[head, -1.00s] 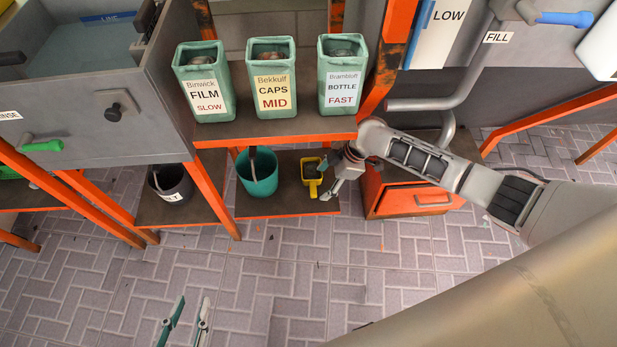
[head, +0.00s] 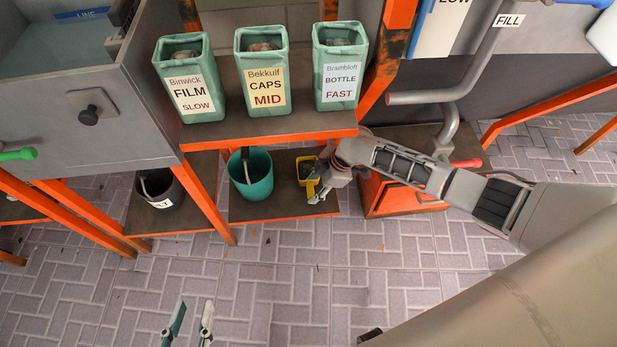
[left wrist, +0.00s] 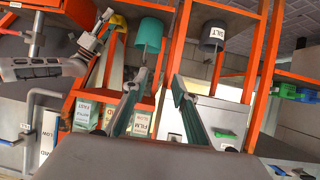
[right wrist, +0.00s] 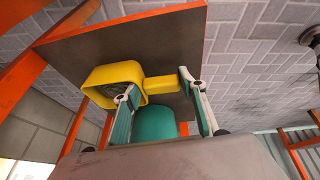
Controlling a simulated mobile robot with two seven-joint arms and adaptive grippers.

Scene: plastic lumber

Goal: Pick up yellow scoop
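The yellow scoop (head: 306,172) sits on the low shelf board (head: 250,208), right of a teal bucket, partly hidden by my right gripper in the head view. In the right wrist view the yellow scoop (right wrist: 118,80) has its handle (right wrist: 161,84) between the spread fingers of my right gripper (right wrist: 160,98). The fingers are apart, with a gap on each side of the handle. My right gripper (head: 318,190) is at the scoop's right side in the head view. My left gripper (head: 190,318) is open and empty above the floor; it also shows in the left wrist view (left wrist: 165,85).
The teal bucket (head: 252,178) stands close beside the scoop. A dark bucket (head: 160,190) is further left. Three labelled green containers (head: 266,80) stand on the shelf above. An orange drawer unit (head: 400,195) is right of the low shelf. The tiled floor (head: 300,270) in front is clear.

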